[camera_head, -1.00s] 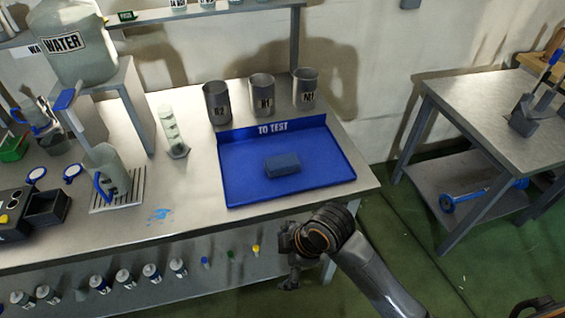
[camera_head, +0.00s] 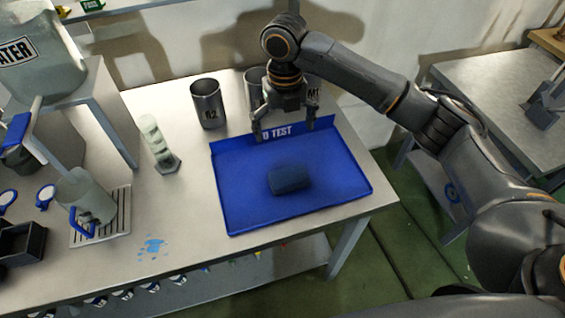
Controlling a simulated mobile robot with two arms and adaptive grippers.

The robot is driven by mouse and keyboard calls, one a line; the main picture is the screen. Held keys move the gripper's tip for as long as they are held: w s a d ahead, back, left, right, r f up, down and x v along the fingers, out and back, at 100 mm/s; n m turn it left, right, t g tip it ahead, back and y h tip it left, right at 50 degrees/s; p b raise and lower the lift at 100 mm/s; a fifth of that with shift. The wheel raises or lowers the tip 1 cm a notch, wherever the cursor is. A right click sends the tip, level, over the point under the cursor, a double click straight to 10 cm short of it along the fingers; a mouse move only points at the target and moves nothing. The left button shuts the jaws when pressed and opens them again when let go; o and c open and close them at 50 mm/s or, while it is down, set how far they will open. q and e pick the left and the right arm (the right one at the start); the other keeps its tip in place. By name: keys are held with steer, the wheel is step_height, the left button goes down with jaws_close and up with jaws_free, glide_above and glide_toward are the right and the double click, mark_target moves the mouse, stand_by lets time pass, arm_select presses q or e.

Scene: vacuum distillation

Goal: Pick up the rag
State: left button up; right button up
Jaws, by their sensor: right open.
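The rag (camera_head: 289,179) looks like a small dark blue folded block. It lies in the middle of the blue "TO TEST" tray (camera_head: 340,208). My right gripper (camera_head: 284,132) is open and empty, pointing down above the tray's back edge. It is apart from the rag, behind it in the view. Its arm covers part of the metal cups at the back. My left gripper is not in view.
Metal cups stand behind the tray, one labelled R2 (camera_head: 208,103). A clear cylinder (camera_head: 158,143) stands left of the tray. A beaker (camera_head: 86,195) sits on a drain grate. A blue spill (camera_head: 152,245) marks the table front. A side table (camera_head: 480,90) is at right.

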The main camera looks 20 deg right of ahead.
mark_target(287, 173)
steer(key=f, duration=0.2)
steer(key=s+f, duration=0.1)
steer(key=f, duration=0.1)
steer(key=f+p, duration=0.1)
steer(key=f, duration=0.1)
steer(key=shift+s+f, duration=0.25)
steer(key=shift+s, duration=0.05)
steer(key=shift+f+p, duration=0.4)
steer(key=shift+f, duration=0.5)
steer(key=f, duration=0.1)
steer(key=f+p, duration=0.1)
steer(key=f, duration=0.1)
steer(key=shift+s+d+f, duration=0.1)
steer(key=shift+s+f, duration=0.2)
steer(key=shift+s, duration=0.05)
steer(key=shift+f, duration=0.45)
steer(key=c, duration=0.7)
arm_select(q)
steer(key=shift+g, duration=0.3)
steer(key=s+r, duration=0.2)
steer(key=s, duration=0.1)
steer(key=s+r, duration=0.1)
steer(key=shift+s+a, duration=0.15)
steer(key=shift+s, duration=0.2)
arm_select(e)
steer(key=shift+c, duration=0.4)
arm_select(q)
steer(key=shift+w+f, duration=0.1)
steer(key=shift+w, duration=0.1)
